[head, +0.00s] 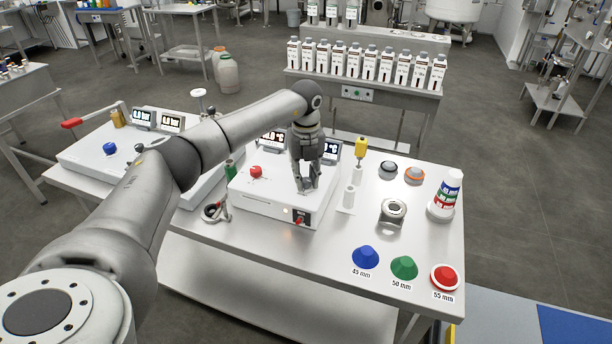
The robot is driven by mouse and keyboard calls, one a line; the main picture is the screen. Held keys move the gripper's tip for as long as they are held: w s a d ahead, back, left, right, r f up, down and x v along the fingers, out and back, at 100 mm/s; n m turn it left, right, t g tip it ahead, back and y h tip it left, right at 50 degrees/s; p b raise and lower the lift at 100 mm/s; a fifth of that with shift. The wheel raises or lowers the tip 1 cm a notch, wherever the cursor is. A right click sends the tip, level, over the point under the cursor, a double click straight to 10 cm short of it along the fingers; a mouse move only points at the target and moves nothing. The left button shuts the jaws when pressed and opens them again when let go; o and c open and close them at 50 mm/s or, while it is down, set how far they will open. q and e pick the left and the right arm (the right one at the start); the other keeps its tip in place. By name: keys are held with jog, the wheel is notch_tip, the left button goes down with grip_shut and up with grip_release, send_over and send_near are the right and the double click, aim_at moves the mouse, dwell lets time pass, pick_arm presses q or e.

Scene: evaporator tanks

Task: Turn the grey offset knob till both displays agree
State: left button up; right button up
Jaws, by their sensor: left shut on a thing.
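My left gripper (305,186) reaches down from above onto the top of the white box-shaped device (265,202) on the steel table. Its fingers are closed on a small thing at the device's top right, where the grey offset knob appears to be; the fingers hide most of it. Two displays stand at the back of the device: the left display (270,137) is partly covered by my arm, and the right display (333,149) is partly behind the gripper. Their digits are too small to read. My right gripper is not in view.
A red knob (256,171) sits on the device's top left, and a red switch (299,219) on its front. A second device (95,158) is at the left.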

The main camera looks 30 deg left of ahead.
aim_at(306, 180)
pick_arm(q)
jog(key=shift+r, duration=0.15)
jog(key=o, duration=1.1)
jog(key=shift+c, duration=0.2)
notch_tip(306, 180, up, 12)
